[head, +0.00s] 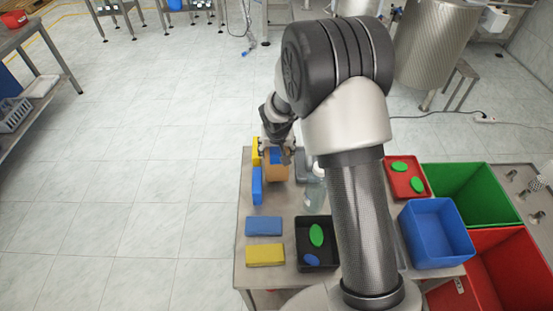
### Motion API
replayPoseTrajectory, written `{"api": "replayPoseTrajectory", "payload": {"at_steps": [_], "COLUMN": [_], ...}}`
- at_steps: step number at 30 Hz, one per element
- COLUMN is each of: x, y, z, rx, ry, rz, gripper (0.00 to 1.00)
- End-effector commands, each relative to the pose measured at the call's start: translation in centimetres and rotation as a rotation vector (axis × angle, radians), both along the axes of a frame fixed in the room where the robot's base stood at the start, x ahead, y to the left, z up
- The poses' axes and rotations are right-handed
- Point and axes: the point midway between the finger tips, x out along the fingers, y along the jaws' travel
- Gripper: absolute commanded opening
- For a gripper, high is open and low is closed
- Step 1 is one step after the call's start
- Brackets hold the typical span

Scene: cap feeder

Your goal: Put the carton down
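A small brown carton (277,173) with a blue patch at its top is at the far left part of the steel table (281,202). My gripper (276,152) points down at the carton's top, with a finger showing at each side of it. The fingers appear closed on the carton's upper part. The carton is at or just above the table top; I cannot tell whether its base touches.
Yellow (255,152) and blue (257,186) blocks stand left of the carton. A clear bottle (315,188) stands to its right. Blue (264,226) and yellow (265,255) sponges lie in front, beside a black tray (303,262). A blue bin (437,232) stands at the right.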

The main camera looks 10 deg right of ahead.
Motion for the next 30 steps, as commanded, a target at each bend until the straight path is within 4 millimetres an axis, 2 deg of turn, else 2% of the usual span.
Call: {"api": "replayPoseTrajectory", "payload": {"at_steps": [7, 17, 18, 27, 30], "x": [0.0, 0.0, -0.1, -0.1, -0.1], "y": [0.0, 0.0, 0.0, 0.0, 0.0], "z": [-3.8, -4.0, -4.0, -4.0, -4.0], "rx": [0.000, 0.000, 0.000, 0.000, 0.000], "ry": [0.002, 0.000, 0.002, 0.002, 0.002], "rz": [0.001, 0.000, 0.000, 0.000, 0.000], "gripper": [0.00, 0.00, 0.65, 0.85, 0.85]}}
